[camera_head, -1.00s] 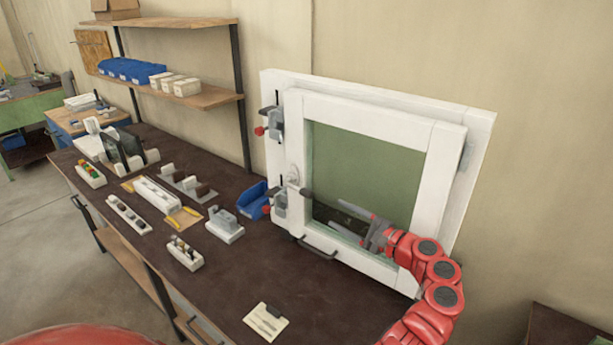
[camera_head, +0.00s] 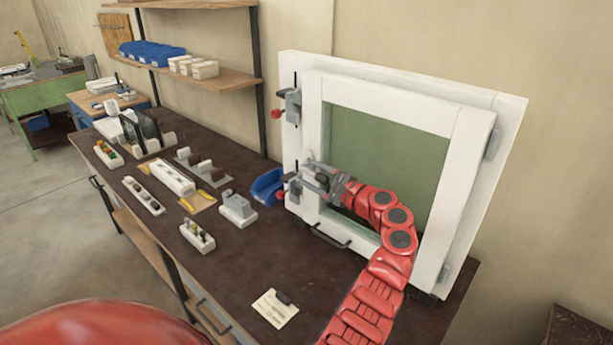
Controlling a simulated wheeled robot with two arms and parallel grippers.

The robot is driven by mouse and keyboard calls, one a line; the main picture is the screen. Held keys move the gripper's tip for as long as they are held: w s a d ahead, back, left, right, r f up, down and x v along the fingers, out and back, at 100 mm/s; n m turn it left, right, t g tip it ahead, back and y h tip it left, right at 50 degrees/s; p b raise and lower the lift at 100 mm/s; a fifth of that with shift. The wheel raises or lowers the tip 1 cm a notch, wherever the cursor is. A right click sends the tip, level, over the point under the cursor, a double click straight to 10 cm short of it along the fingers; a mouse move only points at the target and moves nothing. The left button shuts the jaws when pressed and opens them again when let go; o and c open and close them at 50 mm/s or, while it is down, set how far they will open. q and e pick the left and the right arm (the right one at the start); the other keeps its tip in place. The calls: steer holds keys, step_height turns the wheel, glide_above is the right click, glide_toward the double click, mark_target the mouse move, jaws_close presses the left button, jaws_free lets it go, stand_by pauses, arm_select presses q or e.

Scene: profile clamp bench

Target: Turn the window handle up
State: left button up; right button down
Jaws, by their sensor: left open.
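The white-framed window (camera_head: 468,150) with greenish glass stands upright in a larger white frame at the back of the bench. The window handle (camera_head: 308,157) is on the left side of the sash; its pale base shows, but its lever is mostly hidden by my gripper. My left gripper (camera_head: 304,174) is open, with its fingers pointing left at the handle area. I cannot tell whether the fingers touch the lever or lie around it. My right gripper is not in view.
A grey clamp with a red knob (camera_head: 277,114) sits on the upper left of the frame; another (camera_head: 280,195) is lower, close to my fingers. A blue bin (camera_head: 266,187) stands left of the window.

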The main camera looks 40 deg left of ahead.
arm_select(q)
steer(key=shift+w+a, duration=0.2)
steer(key=shift+a, duration=0.8)
steer(key=shift+c, duration=0.3)
jaws_close()
steer(key=shift+d+f, duration=0.1)
stand_by(0.4)
